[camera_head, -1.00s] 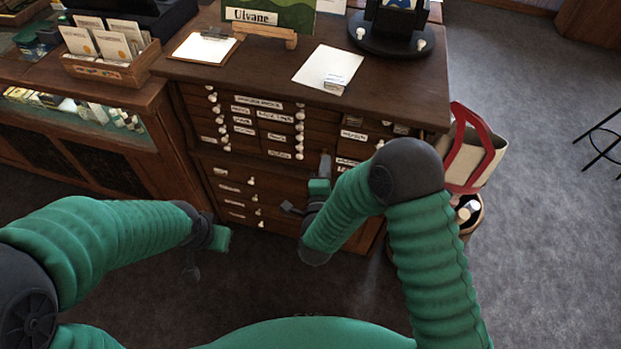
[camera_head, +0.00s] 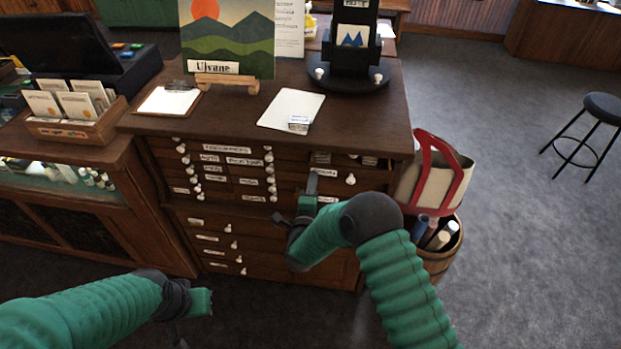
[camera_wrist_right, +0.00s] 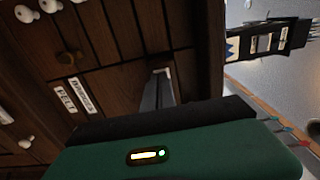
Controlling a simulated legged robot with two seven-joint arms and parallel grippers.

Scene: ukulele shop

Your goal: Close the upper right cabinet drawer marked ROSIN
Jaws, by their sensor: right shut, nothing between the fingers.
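The dark wooden cabinet (camera_head: 150,205) has rows of small labelled drawers with white knobs. Its upper right drawer (camera_head: 335,176) stands out a little, with small contents showing over its front edge and a white knob on the right of its front. The label is too small to read. My right gripper (camera_head: 312,183) is shut and empty, in front of the upper right drawers; contact cannot be told. Its grey fingers (camera_wrist_right: 157,95) point at dark wooden fronts in the right wrist view. My left gripper (camera_head: 190,308) hangs low, apart from the cabinet; its fingers are unclear.
On the cabinet top are a clipboard (camera_head: 168,101), a landscape picture (camera_head: 228,40), a white sheet (camera_head: 290,105) with a small box, and a black stand (camera_head: 347,74). A tote bag (camera_head: 435,175) and a barrel (camera_head: 440,262) stand at its right.

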